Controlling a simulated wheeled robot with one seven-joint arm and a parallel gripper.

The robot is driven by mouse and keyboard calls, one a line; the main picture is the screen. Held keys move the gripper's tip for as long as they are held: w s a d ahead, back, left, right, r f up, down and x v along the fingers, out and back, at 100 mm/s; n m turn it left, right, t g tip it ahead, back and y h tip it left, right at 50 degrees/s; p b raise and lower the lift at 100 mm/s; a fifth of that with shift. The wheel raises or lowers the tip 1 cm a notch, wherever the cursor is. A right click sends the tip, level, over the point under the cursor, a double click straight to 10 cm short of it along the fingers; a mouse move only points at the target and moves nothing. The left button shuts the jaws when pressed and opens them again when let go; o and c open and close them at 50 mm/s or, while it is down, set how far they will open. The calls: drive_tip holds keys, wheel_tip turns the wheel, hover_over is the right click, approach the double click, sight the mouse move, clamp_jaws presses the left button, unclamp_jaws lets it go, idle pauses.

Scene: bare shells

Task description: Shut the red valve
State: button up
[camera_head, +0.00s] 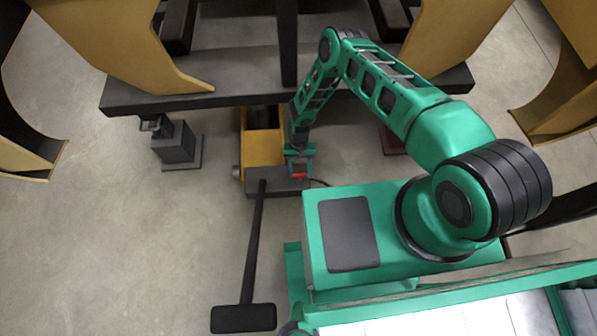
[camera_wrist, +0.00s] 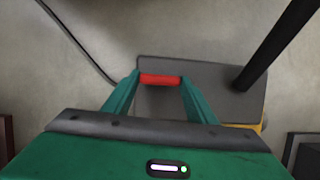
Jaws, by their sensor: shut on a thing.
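The red valve shows as a small red bar (camera_wrist: 161,80) in the wrist view, lying crosswise over the edge of a dark grey plate (camera_wrist: 190,100). It also shows as a small red patch (camera_head: 299,174) in the head view. My green gripper (camera_wrist: 160,77) is shut on the red bar, with one finger at each end of it. In the head view my gripper (camera_head: 299,165) is low, beside the yellow housing (camera_head: 264,150). How the red bar joins the plate is hidden.
A dark T-shaped bar (camera_head: 255,240) runs from the plate toward the front. A dark platform edge (camera_head: 210,98) spans the back. A grey block (camera_head: 175,147) stands left. Yellow curved shells (camera_head: 115,45) flank the platform. A thin cable (camera_wrist: 75,40) lies nearby.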

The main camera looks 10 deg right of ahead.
drive_tip(key=o, duration=1.1)
drive_tip(key=shift+c, duration=0.2)
drive_tip(key=v, duration=1)
drive_tip(key=shift+w+r, duration=0.2)
drive_tip(key=shift+r, duration=0.1)
drive_tip(key=shift+s, duration=0.1)
